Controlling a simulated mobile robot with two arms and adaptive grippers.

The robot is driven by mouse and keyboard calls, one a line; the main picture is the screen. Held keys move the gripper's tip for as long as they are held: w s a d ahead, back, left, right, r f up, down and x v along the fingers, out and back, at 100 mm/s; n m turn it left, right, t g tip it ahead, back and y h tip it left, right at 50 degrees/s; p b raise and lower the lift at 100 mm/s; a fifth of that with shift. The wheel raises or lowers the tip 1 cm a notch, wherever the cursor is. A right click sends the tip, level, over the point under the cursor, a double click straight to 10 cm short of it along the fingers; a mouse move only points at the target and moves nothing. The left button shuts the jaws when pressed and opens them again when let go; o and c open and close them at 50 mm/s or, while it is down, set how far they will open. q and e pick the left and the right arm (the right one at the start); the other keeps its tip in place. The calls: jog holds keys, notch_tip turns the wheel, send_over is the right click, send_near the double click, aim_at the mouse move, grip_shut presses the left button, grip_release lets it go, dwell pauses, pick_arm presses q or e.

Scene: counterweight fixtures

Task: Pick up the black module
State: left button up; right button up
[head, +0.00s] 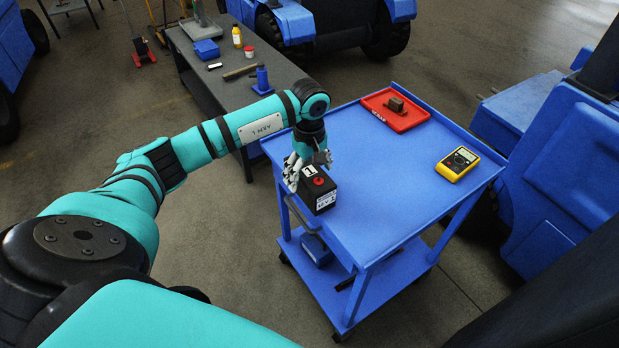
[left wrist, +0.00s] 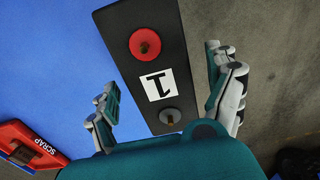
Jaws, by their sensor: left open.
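In the left wrist view the module (left wrist: 180,90) lies between the spread fingers of the left gripper (left wrist: 168,100), with a gap on each side. That view also shows a grey stud near the label. My right gripper is not in view.
A red scrap tray (head: 410,119) holding a brown block (head: 396,104) and a yellow multimeter (head: 457,164) are on the cart. The cart's middle is clear. A grey workbench (head: 200,75) with tools stands behind. Blue vehicles (head: 570,160) stand close at right.

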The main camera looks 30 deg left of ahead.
pick_arm(q)
jog(key=shift+f, duration=1.2)
jog(key=c, duration=1.7)
jog(key=shift+w+r, duration=0.2)
jog(key=shift+w, duration=0.05)
jog(key=shift+c, duration=0.3)
